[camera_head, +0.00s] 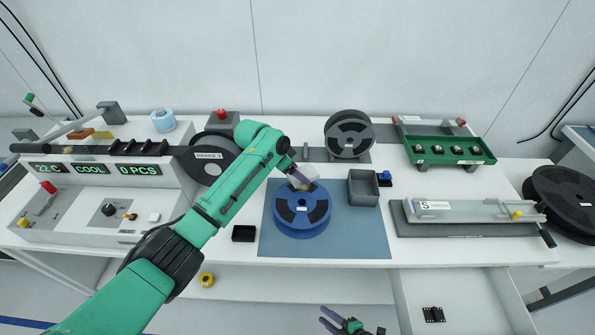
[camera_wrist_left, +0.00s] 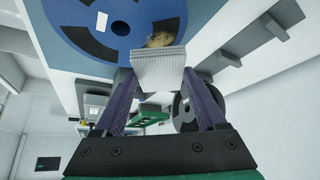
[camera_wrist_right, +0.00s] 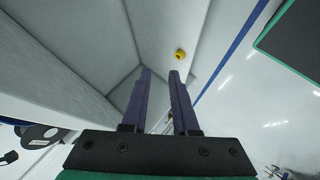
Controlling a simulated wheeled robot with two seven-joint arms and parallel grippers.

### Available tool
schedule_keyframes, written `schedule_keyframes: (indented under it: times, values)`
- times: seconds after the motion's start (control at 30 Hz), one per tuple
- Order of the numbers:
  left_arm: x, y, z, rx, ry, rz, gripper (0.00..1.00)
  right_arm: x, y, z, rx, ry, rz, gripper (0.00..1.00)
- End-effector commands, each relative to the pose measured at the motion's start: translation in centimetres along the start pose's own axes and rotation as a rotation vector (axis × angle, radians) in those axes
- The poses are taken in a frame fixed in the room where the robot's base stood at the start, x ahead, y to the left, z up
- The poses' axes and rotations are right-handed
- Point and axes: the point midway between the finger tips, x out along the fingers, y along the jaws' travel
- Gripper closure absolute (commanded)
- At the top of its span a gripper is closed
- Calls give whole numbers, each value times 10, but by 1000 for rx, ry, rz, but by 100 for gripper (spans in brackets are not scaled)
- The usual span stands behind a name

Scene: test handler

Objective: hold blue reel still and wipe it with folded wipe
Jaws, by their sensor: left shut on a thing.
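The blue reel (camera_head: 302,223) lies flat on a blue mat (camera_head: 352,238), with dark windows and a brown smudge (camera_wrist_left: 161,39) near its rim. My left gripper (camera_wrist_left: 157,78) is shut on the white folded wipe (camera_wrist_left: 158,66), close to the smudge at the reel's far edge; I cannot tell whether the wipe touches the reel. In the head view the wipe (camera_head: 306,173) is partly hidden by my left arm. My right gripper (camera_head: 328,316) is low in front of the table, away from the reel. In its wrist view the fingers (camera_wrist_right: 160,74) stand apart and empty.
A grey open bin (camera_head: 363,188) stands at the mat's right back corner. A dark reel stands upright (camera_head: 350,135) behind it. A green tray (camera_head: 450,148) and a grey fixture (camera_head: 470,212) are to the right. A control console (camera_head: 90,205) fills the left.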

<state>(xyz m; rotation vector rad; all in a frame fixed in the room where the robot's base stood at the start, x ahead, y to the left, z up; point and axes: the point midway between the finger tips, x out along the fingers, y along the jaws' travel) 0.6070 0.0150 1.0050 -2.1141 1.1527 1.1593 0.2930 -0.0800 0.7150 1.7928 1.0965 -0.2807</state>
Motion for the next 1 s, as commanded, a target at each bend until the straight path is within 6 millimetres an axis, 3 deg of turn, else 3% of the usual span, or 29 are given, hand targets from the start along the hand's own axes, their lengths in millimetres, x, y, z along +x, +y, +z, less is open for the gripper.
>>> schedule_keyframes:
  times: [0.1, 0.3, 0.37, 0.4, 0.5, 0.63, 0.77, 1.0]
  values:
    - [0, 0, 0, 0, 0, 0, 78, -2, 61, -41, -304, 107, 198, 72]
    - [0, 0, 0, 0, 0, 0, 78, -30, 144, -110, -753, 174, 568, 72]
    - [0, 0, 0, 0, 0, 0, 78, -44, 169, -123, -841, 158, 677, 72]
    - [0, 0, 0, 0, 0, 0, 78, -52, 185, -115, -834, 133, 711, 72]
    - [0, 0, 0, 0, 0, 0, 78, -60, 206, -81, -707, 91, 695, 72]
    - [0, 0, 0, 0, 0, 0, 78, -68, 221, -58, -612, 66, 689, 72]
    - [0, 0, 0, 0, 0, 0, 78, -65, 228, -54, -591, 61, 689, 72]
    - [0, 0, 0, 0, 0, 0, 78, -34, 251, -64, -593, 61, 690, 72]
